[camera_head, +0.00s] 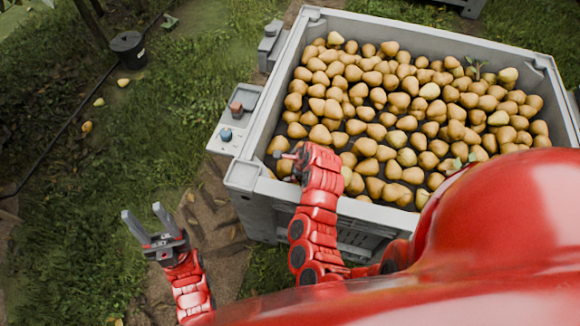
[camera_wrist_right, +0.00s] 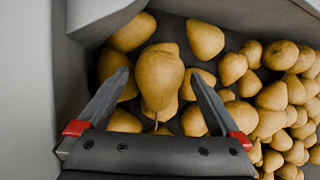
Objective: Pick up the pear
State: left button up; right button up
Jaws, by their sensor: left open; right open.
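Many yellow-brown pears fill the grey bin (camera_head: 258,150) in the head view. My right gripper (camera_head: 288,157) is at the bin's near left corner, mostly hidden by its own wrist there. In the right wrist view, the right gripper (camera_wrist_right: 160,76) is open, with one finger on each side of a pear (camera_wrist_right: 159,72). That pear's stem end points toward the gripper's palm, and other pears lie beneath and around it. My left gripper (camera_head: 142,213) is open and empty, outside the bin over the ground at left.
The bin's grey walls rise close to the right gripper at the left and top of the wrist view. A side panel with a blue knob (camera_head: 226,134) is beside the bin. A black bucket (camera_head: 128,49) stands on the grass, with a few loose pears nearby.

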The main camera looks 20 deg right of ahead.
jog(key=shift+w+f, duration=0.1)
jog(key=shift+f, duration=0.15)
jog(key=shift+c, duration=0.2)
jog(key=c, duration=1.4)
jog(key=shift+o, duration=0.2)
jog(key=shift+r, duration=0.1)
